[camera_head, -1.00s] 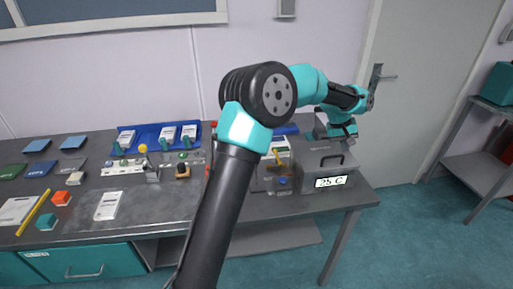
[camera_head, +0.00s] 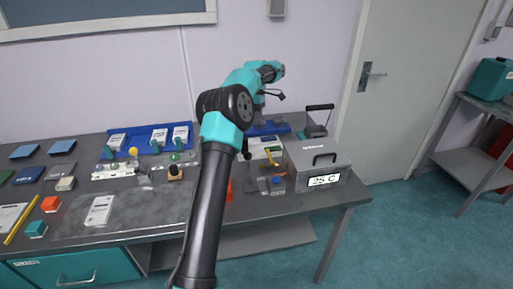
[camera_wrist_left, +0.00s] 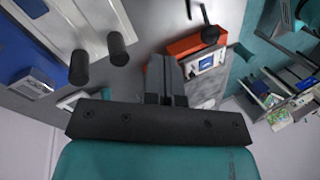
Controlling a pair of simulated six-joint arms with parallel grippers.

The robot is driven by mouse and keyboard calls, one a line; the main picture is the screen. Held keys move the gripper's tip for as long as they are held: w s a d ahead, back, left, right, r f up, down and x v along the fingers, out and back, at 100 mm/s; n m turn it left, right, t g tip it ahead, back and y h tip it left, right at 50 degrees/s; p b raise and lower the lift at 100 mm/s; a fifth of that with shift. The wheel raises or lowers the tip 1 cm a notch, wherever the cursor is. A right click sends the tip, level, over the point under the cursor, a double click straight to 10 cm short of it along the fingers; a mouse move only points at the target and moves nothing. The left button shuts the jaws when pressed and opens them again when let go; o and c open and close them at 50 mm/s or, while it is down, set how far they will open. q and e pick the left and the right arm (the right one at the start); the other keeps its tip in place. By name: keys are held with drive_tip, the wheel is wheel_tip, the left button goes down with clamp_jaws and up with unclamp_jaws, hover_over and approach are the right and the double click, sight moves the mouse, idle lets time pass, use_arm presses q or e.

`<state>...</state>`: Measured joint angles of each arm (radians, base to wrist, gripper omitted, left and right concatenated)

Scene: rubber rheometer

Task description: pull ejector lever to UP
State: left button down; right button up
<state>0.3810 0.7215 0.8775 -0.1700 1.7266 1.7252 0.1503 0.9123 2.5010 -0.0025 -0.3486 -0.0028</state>
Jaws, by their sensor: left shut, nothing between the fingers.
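The orange-sided machine with a small screen (camera_wrist_left: 185,46) lies ahead of my left gripper in the left wrist view. A dark lever with a round black knob (camera_wrist_left: 210,35) stands by it; I cannot tell whether it is the ejector lever. In the head view, my left forearm hides most of this machine, and only a red-orange edge (camera_head: 229,190) shows. My left gripper (camera_head: 274,95) is raised above the back of the bench. Its fingers (camera_wrist_left: 166,70) are shut and empty in the left wrist view. My right gripper is not in view.
A grey oven box (camera_head: 318,160) reading 25 C stands at the bench's right end. A device with a yellow handle (camera_head: 271,157) is left of it. A blue tray (camera_head: 130,134) is at the back. Two black knobs (camera_wrist_left: 118,48) show on a pale panel in the wrist view.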

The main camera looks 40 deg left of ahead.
use_arm(q)
drive_tip(key=shift+s+a+n+g+h, duration=0.35)
drive_tip(key=shift+s+a+n, duration=0.55)
drive_tip(key=shift+s+a, duration=0.35)
drive_tip(key=shift+f, duration=0.1)
drive_tip(key=s+d+f, duration=0.5)
drive_tip(key=s+f, duration=0.1)
drive_tip(key=f, duration=0.2)
drive_tip(key=shift+d, duration=0.4)
drive_tip(key=shift+d+r, duration=0.1)
drive_tip(key=shift+d, duration=0.05)
